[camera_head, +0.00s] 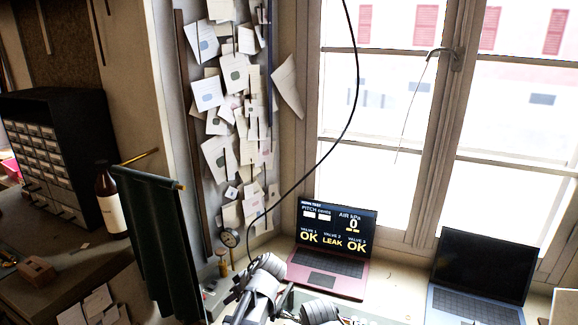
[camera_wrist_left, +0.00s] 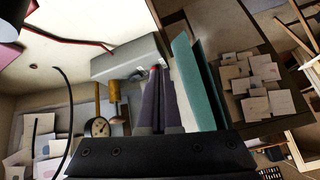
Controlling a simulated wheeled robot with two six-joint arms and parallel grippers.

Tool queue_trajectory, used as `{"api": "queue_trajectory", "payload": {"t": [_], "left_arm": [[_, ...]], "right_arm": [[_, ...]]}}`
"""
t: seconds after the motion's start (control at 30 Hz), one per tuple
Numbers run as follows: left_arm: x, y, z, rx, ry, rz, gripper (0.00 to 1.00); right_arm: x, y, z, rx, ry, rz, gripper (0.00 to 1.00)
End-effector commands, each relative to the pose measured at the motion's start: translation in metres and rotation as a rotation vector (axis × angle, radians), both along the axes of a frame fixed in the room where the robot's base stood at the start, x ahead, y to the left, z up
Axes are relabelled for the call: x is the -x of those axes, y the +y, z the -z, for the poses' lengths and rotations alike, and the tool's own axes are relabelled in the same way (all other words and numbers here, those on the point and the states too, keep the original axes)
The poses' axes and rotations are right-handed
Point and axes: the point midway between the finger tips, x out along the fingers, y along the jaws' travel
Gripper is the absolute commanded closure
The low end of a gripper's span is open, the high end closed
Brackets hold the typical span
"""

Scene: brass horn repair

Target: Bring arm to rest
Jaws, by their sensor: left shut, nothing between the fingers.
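My left gripper (camera_head: 240,300) is low in the middle of the head view, over the bench in front of the red laptop. Its two dark fingers also show in the left wrist view (camera_wrist_left: 157,95), lying together with nothing between them. In that view the fingers point toward a grey box (camera_wrist_left: 125,60), and I cannot tell whether they touch it. Another grey part of my arm shows at the bottom edge of the head view. My right gripper is not in view.
A red laptop (camera_head: 325,284) shows OK, LEAK, OK. A dark-screened laptop (camera_head: 478,307) stands to its right. A round gauge (camera_head: 230,238) is left of my gripper. A green cloth (camera_head: 160,240) hangs on a rod. A bottle (camera_head: 109,205) stands by the drawer cabinet (camera_head: 45,165).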

Motion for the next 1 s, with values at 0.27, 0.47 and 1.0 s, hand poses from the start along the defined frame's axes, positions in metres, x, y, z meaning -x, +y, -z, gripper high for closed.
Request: {"api": "queue_trajectory", "payload": {"t": [0.27,0.47,1.0], "left_arm": [[0.116,-0.085,0.036,0.174,0.472,0.65,1.0],[0.168,-0.123,0.044,0.263,0.638,1.015,1.0],[0.185,-0.136,0.045,0.294,0.687,1.16,1.0]], "right_arm": [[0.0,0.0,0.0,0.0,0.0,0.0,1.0],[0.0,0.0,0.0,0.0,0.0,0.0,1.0],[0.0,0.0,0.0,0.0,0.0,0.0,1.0]]}}
